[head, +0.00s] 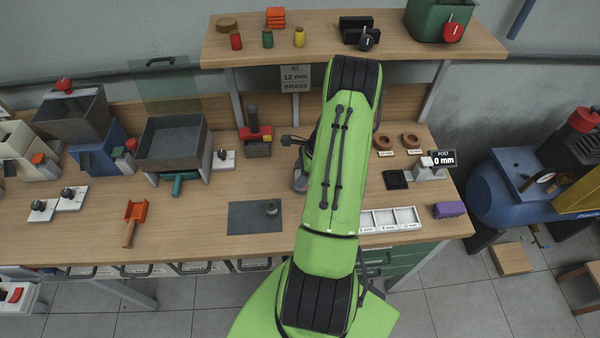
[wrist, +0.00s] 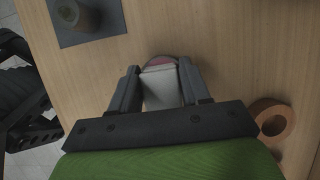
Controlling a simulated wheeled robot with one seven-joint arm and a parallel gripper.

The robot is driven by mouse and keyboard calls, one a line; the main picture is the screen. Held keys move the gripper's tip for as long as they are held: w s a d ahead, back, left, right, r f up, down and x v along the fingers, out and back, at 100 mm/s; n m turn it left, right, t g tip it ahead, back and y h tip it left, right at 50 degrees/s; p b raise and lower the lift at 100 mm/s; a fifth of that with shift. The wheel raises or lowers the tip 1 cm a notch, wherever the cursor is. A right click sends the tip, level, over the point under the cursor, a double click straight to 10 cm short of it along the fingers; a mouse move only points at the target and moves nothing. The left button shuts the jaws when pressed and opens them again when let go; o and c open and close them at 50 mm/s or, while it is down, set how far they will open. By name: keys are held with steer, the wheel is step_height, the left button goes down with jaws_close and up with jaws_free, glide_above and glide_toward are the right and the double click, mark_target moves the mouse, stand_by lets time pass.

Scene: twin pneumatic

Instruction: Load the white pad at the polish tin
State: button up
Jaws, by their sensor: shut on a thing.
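In the wrist view, my gripper (wrist: 160,70) is shut on the white pad (wrist: 161,90), a pale block held between the two dark fingers. A round tin with pinkish contents, seemingly the polish tin (wrist: 157,60), shows just beyond the pad's far edge. The pad overlaps it in the picture; I cannot tell whether they touch. Part of a small round thing, perhaps the same tin (head: 299,183), shows at the arm's left edge.
A dark mat (head: 245,218) with a small cylinder (head: 271,208) lies to the left. Wooden rings (head: 383,141), a black square tray (head: 396,180), a white compartment tray (head: 405,217) and a purple block (head: 448,210) lie to the right. The bench is clear around the orange scoop (head: 135,220).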

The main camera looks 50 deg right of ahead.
steer(key=shift+f+b, duration=0.45)
steer(key=shift+f, duration=0.05)
stand_by(1.8)
steer(key=shift+s, duration=0.1)
step_height(320, 180, up, 7)
steer(key=p, duration=0.5)
steer(key=shift+r, duration=0.15)
